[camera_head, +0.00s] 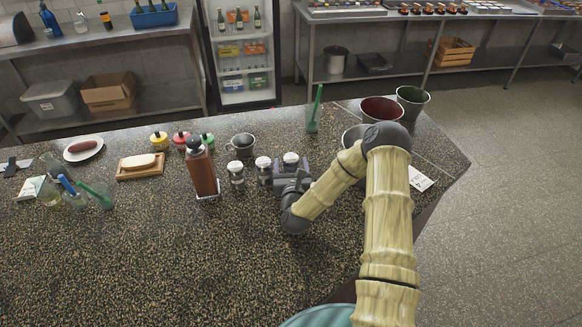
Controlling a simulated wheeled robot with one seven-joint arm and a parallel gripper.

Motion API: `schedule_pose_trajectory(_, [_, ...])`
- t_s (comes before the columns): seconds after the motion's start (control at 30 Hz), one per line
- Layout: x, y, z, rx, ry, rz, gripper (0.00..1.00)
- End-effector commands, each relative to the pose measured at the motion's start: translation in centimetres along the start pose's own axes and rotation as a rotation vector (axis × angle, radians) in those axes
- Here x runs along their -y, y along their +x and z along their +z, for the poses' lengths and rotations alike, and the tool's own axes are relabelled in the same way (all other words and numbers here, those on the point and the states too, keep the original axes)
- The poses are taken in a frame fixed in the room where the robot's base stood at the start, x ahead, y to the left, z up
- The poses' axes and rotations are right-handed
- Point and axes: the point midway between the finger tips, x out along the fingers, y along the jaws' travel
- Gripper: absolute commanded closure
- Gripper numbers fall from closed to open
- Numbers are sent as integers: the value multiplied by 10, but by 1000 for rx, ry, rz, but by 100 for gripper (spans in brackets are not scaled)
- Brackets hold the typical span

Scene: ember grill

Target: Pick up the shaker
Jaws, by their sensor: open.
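Three small glass shakers with metal tops stand in a row on the speckled counter. The left shaker (236,174) and the middle shaker (264,172) stand free of the fingers. The right shaker (291,159) is at my gripper (291,166), its top showing between or just behind the open purple-grey fingers. The gripper is low, close to the counter, and hides the lower part of that shaker. Whether the fingers touch it cannot be told. The middle shaker is very close to the left finger.
Behind are a glass with a green straw (314,112) and metal buckets, one red inside (381,110). The front of the counter (150,260) is clear.

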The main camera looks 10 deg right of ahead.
Motion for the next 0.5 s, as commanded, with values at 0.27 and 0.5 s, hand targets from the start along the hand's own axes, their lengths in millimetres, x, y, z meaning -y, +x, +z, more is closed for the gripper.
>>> schedule_pose_trajectory(0.27, [0, 0, 0, 0, 0, 1, 54])
schedule_pose_trajectory(0.5, [2, 0, 0, 1, 0, -2, 72])
